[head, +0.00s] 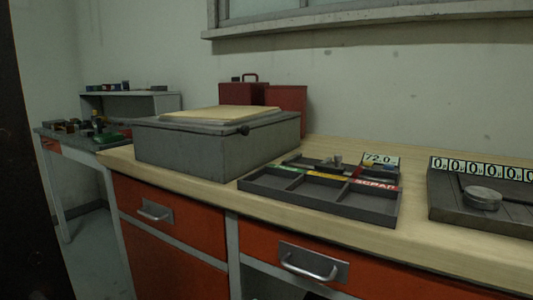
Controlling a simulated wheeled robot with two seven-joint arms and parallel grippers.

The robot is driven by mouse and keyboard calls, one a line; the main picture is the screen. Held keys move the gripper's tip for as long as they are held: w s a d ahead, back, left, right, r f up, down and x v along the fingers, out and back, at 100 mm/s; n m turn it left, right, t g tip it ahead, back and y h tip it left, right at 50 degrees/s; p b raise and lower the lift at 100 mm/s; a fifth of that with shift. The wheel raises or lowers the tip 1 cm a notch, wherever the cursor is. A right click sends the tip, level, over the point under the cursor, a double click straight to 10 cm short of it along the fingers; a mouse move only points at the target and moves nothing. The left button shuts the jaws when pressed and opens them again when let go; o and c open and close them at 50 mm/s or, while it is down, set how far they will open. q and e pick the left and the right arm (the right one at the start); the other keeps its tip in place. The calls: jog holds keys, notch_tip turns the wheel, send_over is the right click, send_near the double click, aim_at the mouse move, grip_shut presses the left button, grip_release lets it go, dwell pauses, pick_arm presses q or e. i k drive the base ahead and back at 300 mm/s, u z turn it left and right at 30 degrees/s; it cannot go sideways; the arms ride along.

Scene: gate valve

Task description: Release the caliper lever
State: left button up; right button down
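No caliper lever can be made out clearly. At the right edge, a dark grey slotted block (445,205) carries a round metal disc (482,198) and a row of digit cards (485,168) reading zeros; it is cut off by the frame. Small metal parts (333,161) lie behind the sorting tray, beside a card reading 72.0 (381,160); they are too small to identify. Neither of my grippers is in view.
A grey divided tray (325,207) with coloured labels, one reading SCRAP, sits on the wooden bench (440,246). A large grey box (215,145) with a pale top stands left, red boxes (287,97) behind it. Orange drawers (170,222) with handles are below. A cluttered side table (75,140) is far left.

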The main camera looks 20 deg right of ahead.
aim_at(360, 168)
jog(key=u, duration=0.7)
jog(key=k, duration=0.4)
jog(key=z, duration=0.95)
